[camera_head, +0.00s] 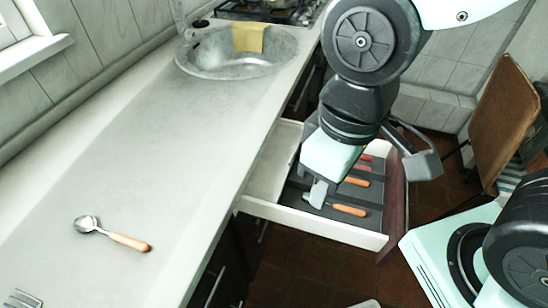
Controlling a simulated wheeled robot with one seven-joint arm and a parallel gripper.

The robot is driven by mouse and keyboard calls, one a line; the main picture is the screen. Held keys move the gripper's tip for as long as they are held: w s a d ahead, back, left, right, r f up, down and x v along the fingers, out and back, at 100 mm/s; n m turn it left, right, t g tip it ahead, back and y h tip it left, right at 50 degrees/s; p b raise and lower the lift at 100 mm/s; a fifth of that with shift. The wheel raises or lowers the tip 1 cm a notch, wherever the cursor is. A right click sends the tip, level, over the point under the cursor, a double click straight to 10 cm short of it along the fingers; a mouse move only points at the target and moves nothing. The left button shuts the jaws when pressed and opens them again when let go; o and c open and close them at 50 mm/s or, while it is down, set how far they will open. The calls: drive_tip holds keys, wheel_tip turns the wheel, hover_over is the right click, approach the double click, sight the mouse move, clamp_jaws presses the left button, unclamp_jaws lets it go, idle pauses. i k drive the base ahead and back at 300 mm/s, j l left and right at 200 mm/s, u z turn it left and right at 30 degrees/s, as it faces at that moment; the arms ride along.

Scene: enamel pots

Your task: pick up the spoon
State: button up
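A metal spoon (112,234) with an orange handle lies on the pale counter at the lower left. More orange-handled utensils lie in the open drawer; one handle (349,210) is near its front, and another (357,182) is further back. Their heads are hidden or too small to tell. My gripper (317,196) points down over the drawer, to the left of these handles and well right of the counter spoon. Its grey fingertips overlap in this view, so I cannot tell if it is open, nor if it touches a utensil.
The drawer (313,225) is pulled out from the counter (190,150), with a dark insert inside. A metal sink (205,60) with a yellow cloth (248,38) is at the back. A fork (22,299) is at the lower left. A brown chair (503,110) stands right. The middle counter is clear.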

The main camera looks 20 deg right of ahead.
sight(86, 224)
drive_tip(key=j+u, duration=0.15)
drive_tip(key=u, duration=1.25)
drive_tip(key=k+j+z, duration=0.2)
drive_tip(key=k+j, duration=0.6)
